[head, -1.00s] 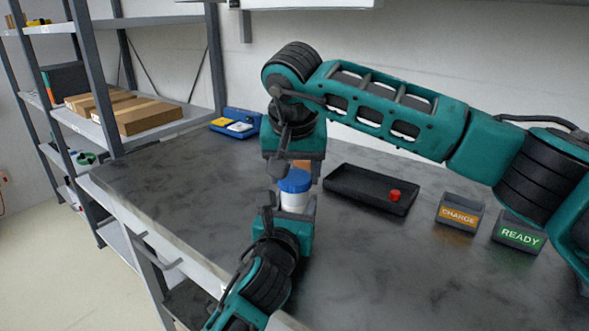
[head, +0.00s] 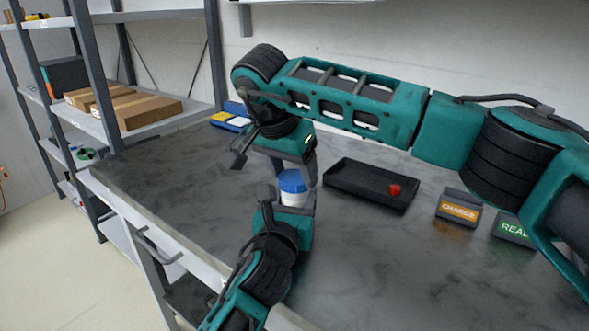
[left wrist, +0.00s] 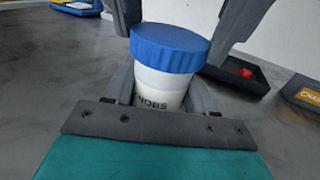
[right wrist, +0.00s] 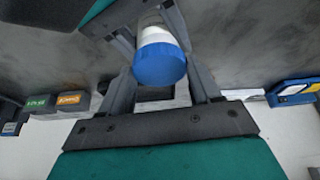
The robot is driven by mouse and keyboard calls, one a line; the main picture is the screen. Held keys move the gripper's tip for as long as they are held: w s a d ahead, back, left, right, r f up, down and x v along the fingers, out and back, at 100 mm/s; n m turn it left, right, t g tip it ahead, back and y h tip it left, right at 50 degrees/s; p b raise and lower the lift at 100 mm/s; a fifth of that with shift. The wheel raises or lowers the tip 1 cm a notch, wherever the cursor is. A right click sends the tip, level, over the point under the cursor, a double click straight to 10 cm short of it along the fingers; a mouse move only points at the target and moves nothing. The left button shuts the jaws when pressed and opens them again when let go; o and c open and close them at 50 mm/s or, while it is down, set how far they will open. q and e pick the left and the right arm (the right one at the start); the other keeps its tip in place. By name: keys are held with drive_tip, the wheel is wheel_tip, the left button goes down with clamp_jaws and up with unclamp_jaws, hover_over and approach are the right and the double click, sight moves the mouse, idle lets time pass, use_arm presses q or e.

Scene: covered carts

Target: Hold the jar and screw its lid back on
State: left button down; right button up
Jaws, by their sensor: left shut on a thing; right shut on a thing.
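The white jar (head: 295,198) stands upright on the dark table, with printed lettering on its side in the left wrist view (left wrist: 158,90). Its blue lid (head: 292,181) sits on the jar's mouth; it also shows in the left wrist view (left wrist: 170,45) and the right wrist view (right wrist: 159,65). My left gripper (head: 288,205) is shut around the jar's body from the near side. My right gripper (head: 294,172) reaches down from above, shut on the lid with a finger on either side. I cannot tell how tightly the lid is seated.
A black tray (head: 345,193) with a red piece (head: 394,190) lies right of the jar. An orange CHARGE sign block (head: 459,208) and a green READY block (head: 512,230) stand further right. A blue case (head: 229,121) is at the back left. The front table is clear.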

drive_tip(key=m, duration=0.2)
drive_tip(key=m+g+h, duration=0.1)
drive_tip(key=m, duration=0.1)
drive_tip(key=shift+w+a, duration=0.15)
drive_tip(key=shift+a, duration=0.05)
drive_tip(key=m+g+h, duration=0.1)
drive_tip(key=m, duration=0.2)
drive_tip(key=shift+m, duration=0.4)
drive_tip(key=o, duration=1)
drive_tip(key=shift+r, duration=2.25)
drive_tip(key=shift+c, duration=0.4)
